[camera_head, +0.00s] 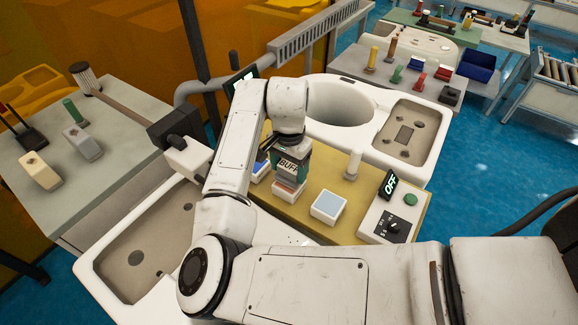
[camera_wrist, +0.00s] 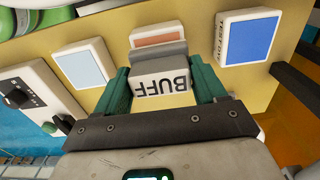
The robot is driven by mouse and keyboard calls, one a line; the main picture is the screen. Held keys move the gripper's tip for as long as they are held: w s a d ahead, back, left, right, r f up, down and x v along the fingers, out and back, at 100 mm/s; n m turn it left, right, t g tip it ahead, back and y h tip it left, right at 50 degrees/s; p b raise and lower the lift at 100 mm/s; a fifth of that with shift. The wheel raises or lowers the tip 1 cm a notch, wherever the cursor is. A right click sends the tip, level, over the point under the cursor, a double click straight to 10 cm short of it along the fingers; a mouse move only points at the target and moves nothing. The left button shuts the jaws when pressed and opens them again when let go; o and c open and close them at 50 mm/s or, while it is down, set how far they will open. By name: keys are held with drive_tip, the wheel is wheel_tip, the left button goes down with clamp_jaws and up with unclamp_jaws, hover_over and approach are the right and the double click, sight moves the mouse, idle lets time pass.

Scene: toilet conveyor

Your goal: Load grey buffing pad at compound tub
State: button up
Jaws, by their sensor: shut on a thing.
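The gripper (camera_wrist: 161,80) and the tool (camera_wrist: 166,88) also show in the wrist view. A grey pad (camera_wrist: 158,54) is on the tool's working end. The tool is over or at a white tub with orange-red compound (camera_wrist: 160,38), partly hidden by it. I cannot tell whether the pad touches the compound. A tub with a pale blue top (camera_head: 328,205) and one with a deep blue top (camera_wrist: 249,38) flank it.
The tubs sit on a yellow board (camera_head: 300,213). A control box (camera_head: 394,213) reading OFF stands at its right end, near a white upright post (camera_head: 353,164). White basins lie on both sides. A grey table (camera_head: 110,160) with handled tools stands at the left.

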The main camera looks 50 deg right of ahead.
sight(289, 166)
drive_tip(key=shift+f, duration=0.45)
idle(1.6)
wheel_tip(289, 166, up, 7)
drive_tip(key=p, duration=0.6)
drive_tip(key=shift+r, duration=0.1)
idle(1.0)
